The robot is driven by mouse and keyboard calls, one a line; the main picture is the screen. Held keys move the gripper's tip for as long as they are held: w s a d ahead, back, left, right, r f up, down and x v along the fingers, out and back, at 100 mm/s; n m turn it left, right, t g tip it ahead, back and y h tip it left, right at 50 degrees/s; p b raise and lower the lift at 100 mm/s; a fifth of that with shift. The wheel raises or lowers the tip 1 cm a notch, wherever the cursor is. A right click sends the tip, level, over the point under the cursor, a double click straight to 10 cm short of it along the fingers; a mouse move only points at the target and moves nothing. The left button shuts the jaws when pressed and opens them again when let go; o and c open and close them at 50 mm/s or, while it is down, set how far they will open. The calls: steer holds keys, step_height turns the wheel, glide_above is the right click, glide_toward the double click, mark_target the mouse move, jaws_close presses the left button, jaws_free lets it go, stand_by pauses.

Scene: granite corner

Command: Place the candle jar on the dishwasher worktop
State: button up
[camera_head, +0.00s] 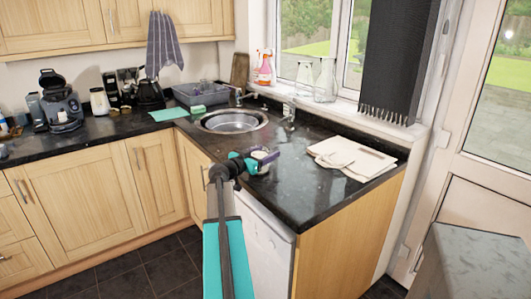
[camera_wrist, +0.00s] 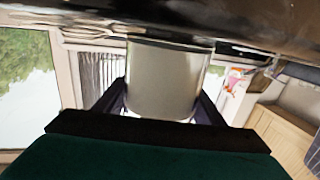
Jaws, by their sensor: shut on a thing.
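My gripper (camera_head: 262,162) is shut on the candle jar (camera_head: 260,154), a small pale jar. They are over the dark dishwasher worktop (camera_head: 310,194), between the round sink and the folded cream cloth. In the wrist view the jar (camera_wrist: 165,80) stands between the two dark fingers, and the picture is upside down. The jar's base end is at the dark worktop (camera_wrist: 230,18) there; I cannot tell whether it touches or hangs just above. The white dishwasher front (camera_head: 264,250) is below the worktop's left edge.
A folded cream cloth (camera_head: 350,157) lies on the worktop to the right. The round sink (camera_head: 231,121) and its tap (camera_head: 290,112) are behind left. Glass jugs (camera_head: 326,80) and a spray bottle (camera_head: 265,68) stand on the windowsill. The worktop's front right is clear.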

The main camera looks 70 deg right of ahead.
steer(key=shift+f+b, duration=0.1)
steer(key=shift+b, duration=0.2)
steer(key=o, duration=1.3)
steer(key=shift+o, duration=0.2)
steer(key=shift+a+p, duration=0.15)
steer(key=shift+p, duration=0.15)
steer(key=b+v, duration=0.2)
steer(key=v, duration=0.9)
steer(key=shift+w+a+b, duration=0.1)
steer(key=shift+b, duration=0.2)
steer(key=shift+w+a, duration=0.1)
steer(key=shift+a, duration=0.15)
